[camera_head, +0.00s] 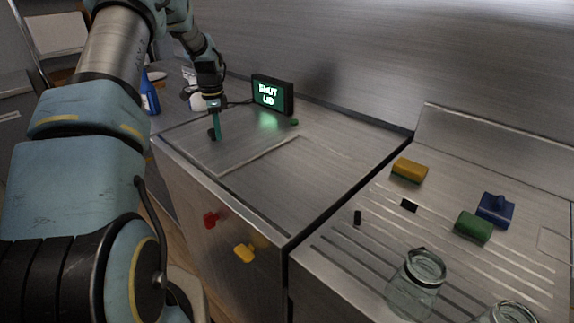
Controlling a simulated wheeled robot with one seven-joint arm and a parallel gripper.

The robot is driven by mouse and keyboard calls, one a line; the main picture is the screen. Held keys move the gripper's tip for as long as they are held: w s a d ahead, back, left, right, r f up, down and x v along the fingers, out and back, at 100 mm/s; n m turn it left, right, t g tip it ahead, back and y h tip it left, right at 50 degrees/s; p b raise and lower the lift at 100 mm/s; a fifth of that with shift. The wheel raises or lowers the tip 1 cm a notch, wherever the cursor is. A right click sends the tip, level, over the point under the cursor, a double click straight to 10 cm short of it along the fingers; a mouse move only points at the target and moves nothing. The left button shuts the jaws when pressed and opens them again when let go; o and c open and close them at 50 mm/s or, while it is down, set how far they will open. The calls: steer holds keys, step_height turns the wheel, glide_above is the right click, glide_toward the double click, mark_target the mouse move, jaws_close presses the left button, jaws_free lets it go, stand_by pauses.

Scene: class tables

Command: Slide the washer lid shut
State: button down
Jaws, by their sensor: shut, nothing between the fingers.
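The washer (255,215) is a brushed steel cabinet with a flat top. Its lid (240,145) seems to be the steel panel at the left of the top, with a pale raised edge on its right side. A small dark knob (211,134) stands on the panel. My gripper (216,138) points down with its teal fingers shut and nothing between them. It is just right of the knob in the picture; I cannot tell whether they touch.
Red (210,220) and yellow (245,253) knobs are on the washer front. A small green button (294,122) is near the display. A blue bottle (150,92) stands at the back left. The right counter holds sponges (409,170), a blue object (495,210) and glass jars (415,284).

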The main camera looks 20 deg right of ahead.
steer(key=shift+w+a, duration=0.3)
steer(key=shift+w, duration=0.3)
steer(key=shift+w+a, duration=0.25)
steer(key=shift+w, duration=0.2)
steer(key=shift+s, duration=0.1)
steer(key=shift+s+d, duration=0.4)
steer(key=shift+s, duration=0.25)
step_height(320, 180, up, 7)
steer(key=p, duration=0.4)
steer(key=shift+p, duration=0.4)
steer(key=shift+s, duration=0.1)
steer(key=s+a+r+n+b, duration=0.1)
steer(key=s+a+n, duration=0.3)
steer(key=s, duration=0.7)
steer(key=s+a+r+n+t+b, duration=0.1)
steer(key=s+a+n, duration=0.3)
steer(key=s+n, duration=0.3)
steer(key=s+a+r+n+b, duration=0.1)
steer(key=s+a+n, duration=0.3)
steer(key=s, duration=1.1)
steer(key=n+b, duration=0.1)
steer(key=n, duration=0.1)
steer(key=shift+a+n+t, duration=0.2)
steer(key=shift+n+t, duration=0.1)
